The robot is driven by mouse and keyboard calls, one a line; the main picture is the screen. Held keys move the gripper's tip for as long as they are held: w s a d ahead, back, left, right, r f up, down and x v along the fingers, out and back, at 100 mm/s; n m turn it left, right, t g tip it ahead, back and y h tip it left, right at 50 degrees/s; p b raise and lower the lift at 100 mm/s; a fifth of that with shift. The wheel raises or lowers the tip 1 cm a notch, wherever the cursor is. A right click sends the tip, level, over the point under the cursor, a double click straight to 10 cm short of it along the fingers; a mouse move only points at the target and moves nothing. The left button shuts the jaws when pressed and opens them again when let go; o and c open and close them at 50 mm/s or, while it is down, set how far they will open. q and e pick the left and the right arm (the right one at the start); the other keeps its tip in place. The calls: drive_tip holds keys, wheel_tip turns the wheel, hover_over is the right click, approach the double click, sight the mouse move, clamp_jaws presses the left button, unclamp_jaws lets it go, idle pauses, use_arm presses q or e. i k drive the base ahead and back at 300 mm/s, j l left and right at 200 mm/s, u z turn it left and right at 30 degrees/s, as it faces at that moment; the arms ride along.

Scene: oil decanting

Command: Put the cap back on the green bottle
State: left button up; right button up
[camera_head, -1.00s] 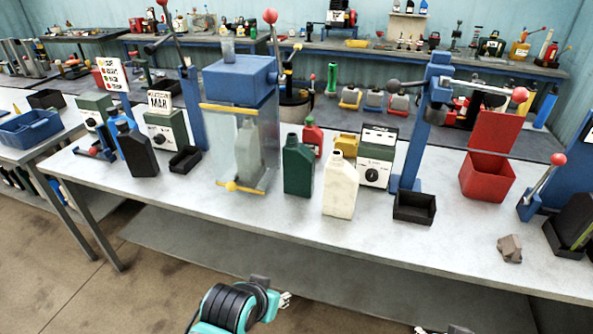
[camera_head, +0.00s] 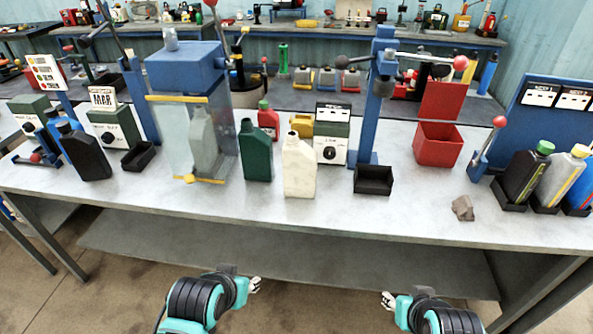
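The dark green bottle (camera_head: 256,152) stands upright on the workbench, left of a cream bottle (camera_head: 299,167). Its neck shows no cap. I cannot make out a loose cap on the bench. My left gripper (camera_head: 255,285) is low in front of the bench, below and well apart from the green bottle. My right gripper (camera_head: 387,300) is further right at the same low height, also away from everything. Both look empty, but their fingers are too small to tell open from shut.
A blue press (camera_head: 186,68) with a clear guard stands left of the green bottle. A blue lever stand (camera_head: 376,110), a black tray (camera_head: 373,180) and a red bin (camera_head: 438,145) are to the right. A grey rag (camera_head: 462,208) lies near the front edge (camera_head: 330,219).

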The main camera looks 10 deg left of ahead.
sight(256, 146)
drive_tip(key=i+j+z, duration=0.1)
drive_tip(key=j+z, duration=0.15)
drive_tip(key=j, duration=0.6)
drive_tip(key=j+z, duration=0.25)
drive_tip(key=j, duration=0.6)
drive_tip(key=j+z, duration=0.25)
drive_tip(key=j, duration=0.6)
drive_tip(key=j+z, duration=0.25)
drive_tip(key=j, duration=0.6)
drive_tip(key=i+l+u, duration=0.2)
drive_tip(key=l, duration=1.1)
drive_tip(key=l+u, duration=0.2)
drive_tip(key=l, duration=1.1)
drive_tip(key=i, duration=0.05)
